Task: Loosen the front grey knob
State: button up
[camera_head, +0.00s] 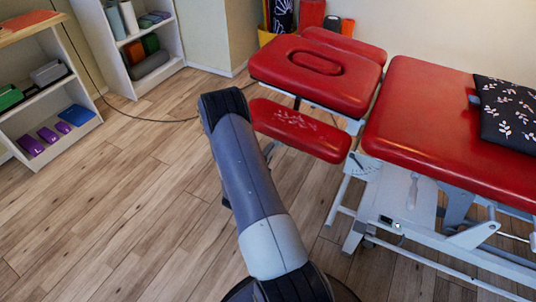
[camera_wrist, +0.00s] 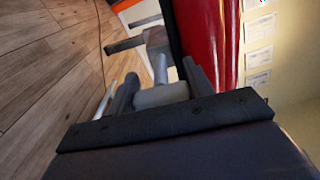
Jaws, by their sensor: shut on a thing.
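In the wrist view my gripper (camera_wrist: 160,84) has its two dark fingers on either side of a light grey knob (camera_wrist: 161,97), shut on it. A grey stem and a grey block (camera_wrist: 157,38) show just beyond the knob, beside the red cushion edge (camera_wrist: 204,40). In the head view my arm reaches toward the head end of the red treatment table (camera_head: 430,115). There my gripper and the knob are hidden behind my arm. I cannot tell from this view which part of the frame the knob sits on.
The red headrest (camera_head: 350,84) and a lower red armrest (camera_head: 300,128) lie right of my arm. A patterned dark cushion (camera_head: 510,110) lies on the table. White shelves (camera_head: 95,50) stand at the left. The wooden floor (camera_head: 120,200) is clear left of my arm.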

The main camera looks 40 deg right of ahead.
dwell(0.4)
jog(key=o, duration=1)
jog(key=p+v, duration=0.1)
jog(key=v, duration=0.9)
jog(key=shift+s+a+f, duration=0.1)
jog(key=shift+s+a, duration=0.1)
jog(key=shift+a, duration=0.15)
jog(key=b+x, duration=0.1)
jog(key=x, duration=1)
jog(key=shift+a, duration=0.1)
